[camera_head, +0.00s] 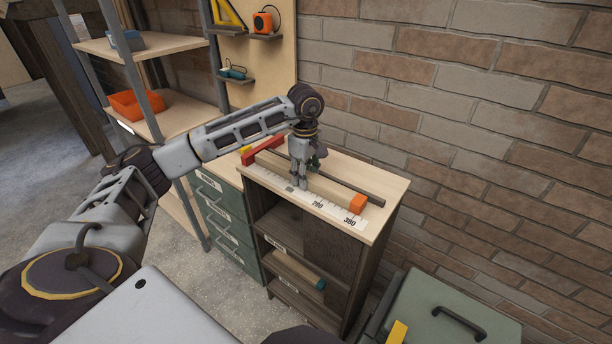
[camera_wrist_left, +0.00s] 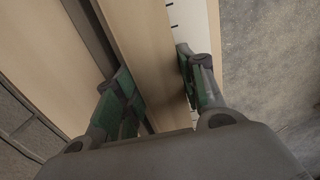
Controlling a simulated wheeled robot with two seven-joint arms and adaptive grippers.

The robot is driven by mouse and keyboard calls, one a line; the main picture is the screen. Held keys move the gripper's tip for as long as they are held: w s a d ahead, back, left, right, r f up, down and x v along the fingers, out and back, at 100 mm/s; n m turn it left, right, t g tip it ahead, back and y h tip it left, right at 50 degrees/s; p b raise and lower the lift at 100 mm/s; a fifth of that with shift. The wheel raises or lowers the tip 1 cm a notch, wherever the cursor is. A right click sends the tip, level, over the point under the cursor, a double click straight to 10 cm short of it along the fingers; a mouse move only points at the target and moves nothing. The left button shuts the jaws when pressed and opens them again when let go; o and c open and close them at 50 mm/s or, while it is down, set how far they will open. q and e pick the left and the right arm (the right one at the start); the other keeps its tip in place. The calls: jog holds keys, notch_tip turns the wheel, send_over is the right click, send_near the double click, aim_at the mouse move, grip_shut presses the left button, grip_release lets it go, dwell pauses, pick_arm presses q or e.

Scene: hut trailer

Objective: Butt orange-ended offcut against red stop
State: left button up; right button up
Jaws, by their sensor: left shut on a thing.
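The orange-ended offcut (camera_head: 333,191) lies along the pale top of the dark cabinet, beside a white measuring scale (camera_head: 332,211). Its orange end (camera_head: 358,203) points right. The red stop (camera_head: 263,150) is at the scale's left end. My left gripper (camera_head: 303,182) is over the offcut, pointing down. In the left wrist view the offcut (camera_wrist_left: 150,50) runs between its two fingers (camera_wrist_left: 160,90), which are shut on it. The gripper hides part of the offcut, and I cannot tell whether its left end touches the stop. My right gripper is not in view.
A dark rail (camera_head: 345,184) runs behind the offcut. The brick wall (camera_head: 470,130) stands close behind the cabinet (camera_head: 310,245). Green drawers (camera_head: 225,225) stand to the left, and a green lidded box (camera_head: 450,310) is at the lower right. Shelves with an orange bin (camera_head: 135,104) stand farther left.

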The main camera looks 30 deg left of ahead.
pick_arm(q)
jog(key=shift+a, duration=0.25)
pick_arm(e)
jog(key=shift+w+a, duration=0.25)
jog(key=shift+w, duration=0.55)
pick_arm(q)
jog(key=shift+a, duration=0.1)
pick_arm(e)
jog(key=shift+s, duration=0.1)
